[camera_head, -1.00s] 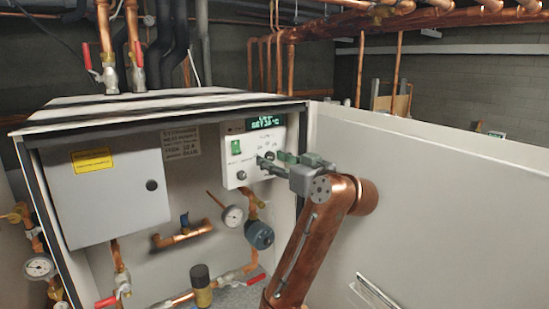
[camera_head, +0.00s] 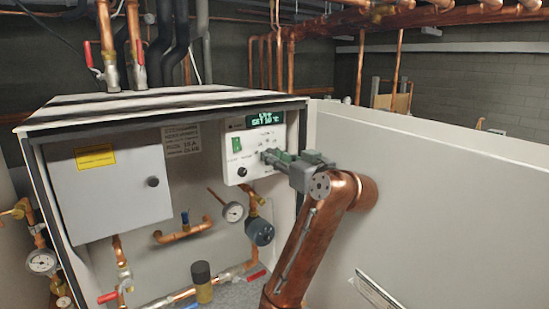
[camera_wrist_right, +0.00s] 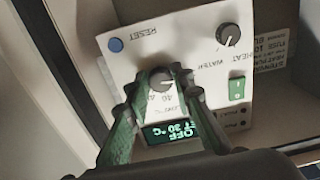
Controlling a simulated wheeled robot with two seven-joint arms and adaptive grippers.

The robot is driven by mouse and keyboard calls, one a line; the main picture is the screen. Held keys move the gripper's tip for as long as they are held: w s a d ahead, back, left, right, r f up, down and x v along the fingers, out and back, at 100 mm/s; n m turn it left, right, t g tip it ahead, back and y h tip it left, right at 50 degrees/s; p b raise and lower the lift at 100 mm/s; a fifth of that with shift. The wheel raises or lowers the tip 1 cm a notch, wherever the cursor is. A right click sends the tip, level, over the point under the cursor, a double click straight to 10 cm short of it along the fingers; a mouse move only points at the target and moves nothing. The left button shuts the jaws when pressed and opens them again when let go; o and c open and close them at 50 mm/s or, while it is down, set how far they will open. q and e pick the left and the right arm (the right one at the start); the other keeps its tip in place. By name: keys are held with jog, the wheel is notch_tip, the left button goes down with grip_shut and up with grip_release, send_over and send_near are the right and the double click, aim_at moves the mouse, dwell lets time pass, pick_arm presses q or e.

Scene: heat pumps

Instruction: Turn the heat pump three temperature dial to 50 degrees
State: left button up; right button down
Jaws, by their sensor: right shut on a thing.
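The white control panel (camera_head: 236,155) is inside the open heat pump cabinet. Its green-lit display (camera_head: 265,119) also shows upside down in the right wrist view (camera_wrist_right: 172,132), where it appears to read OFF and SET 30 °C. The temperature dial (camera_wrist_right: 161,79) is a small knob with a scale around it. My right gripper (camera_head: 268,157) reaches the panel from the right and hides this dial in the head view. In the wrist view my right gripper (camera_wrist_right: 164,78) is shut on the dial, one fingertip on each side. My left gripper is not in view.
A second black knob (camera_wrist_right: 228,35), a green switch (camera_wrist_right: 237,89) and a blue reset button (camera_wrist_right: 115,45) are on the panel. The open cabinet door (camera_head: 440,190) stands close to my right arm. Pipes and a gauge (camera_head: 233,212) are below the panel.

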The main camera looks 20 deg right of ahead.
jog(key=m, duration=0.4)
jog(key=m+b, duration=0.1)
jog(key=m, duration=0.7)
jog(key=shift+s+r+m, duration=0.15)
jog(key=shift+r+m, duration=0.1)
jog(key=shift+m, duration=0.15)
jog(key=m, duration=0.3)
jog(key=shift+m, duration=0.3)
jog(key=m, duration=0.3)
jog(key=shift+m+p, duration=0.3)
jog(key=shift+m, duration=0.1)
pick_arm(q)
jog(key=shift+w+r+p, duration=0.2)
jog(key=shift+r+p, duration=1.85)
jog(key=shift+p, duration=0.2)
pick_arm(e)
jog(key=shift+f+m, duration=0.2)
jog(key=shift+m, duration=2.7)
jog(key=shift+f+m, duration=0.2)
jog(key=shift+m, duration=2.7)
